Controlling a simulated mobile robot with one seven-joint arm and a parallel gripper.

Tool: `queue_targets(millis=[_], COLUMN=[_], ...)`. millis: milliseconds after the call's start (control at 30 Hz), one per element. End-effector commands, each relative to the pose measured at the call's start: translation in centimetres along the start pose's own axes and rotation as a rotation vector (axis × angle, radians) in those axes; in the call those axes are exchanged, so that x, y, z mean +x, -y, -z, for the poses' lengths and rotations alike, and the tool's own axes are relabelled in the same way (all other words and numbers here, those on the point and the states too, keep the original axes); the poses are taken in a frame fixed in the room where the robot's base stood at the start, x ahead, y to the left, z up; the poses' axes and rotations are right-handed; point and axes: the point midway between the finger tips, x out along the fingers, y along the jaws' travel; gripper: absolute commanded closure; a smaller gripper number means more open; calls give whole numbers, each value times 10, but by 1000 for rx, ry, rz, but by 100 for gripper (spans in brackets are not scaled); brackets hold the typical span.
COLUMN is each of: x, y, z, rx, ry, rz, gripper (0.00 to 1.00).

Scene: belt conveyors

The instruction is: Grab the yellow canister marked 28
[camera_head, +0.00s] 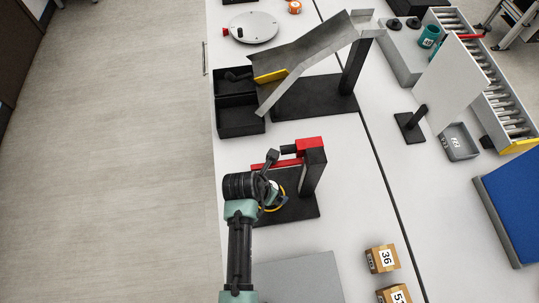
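My gripper (270,188) is near the middle of the picture, at the end of my teal and black arm, over the black base of a red and black stand (313,165). A thin yellow curved edge (282,203) with a bit of white shows beside the gripper. I cannot tell whether it is a canister, and no number is readable there. The fingers are small and partly hidden by the wrist, so their opening is unclear. No canister clearly marked 28 shows.
A metal chute (315,45) with a yellow flap slopes to black bins (241,125). Cardboard boxes marked 36 (381,258) and partly 5 (394,294) lie at lower right. An orange object (295,7), a round plate (253,27), a teal canister (429,37) and a roller conveyor (500,95) stand farther back.

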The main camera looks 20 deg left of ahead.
Motion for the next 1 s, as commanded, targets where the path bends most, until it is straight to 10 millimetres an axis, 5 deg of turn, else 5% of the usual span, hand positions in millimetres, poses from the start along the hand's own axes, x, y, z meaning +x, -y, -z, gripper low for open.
queue_targets(millis=[67,567,1000], x=[0,-1,-3], y=[0,0,-3], z=[0,0,1], rx=[0,0,1], ry=[0,1,1], rz=[0,0,1], gripper=[7,97,100])
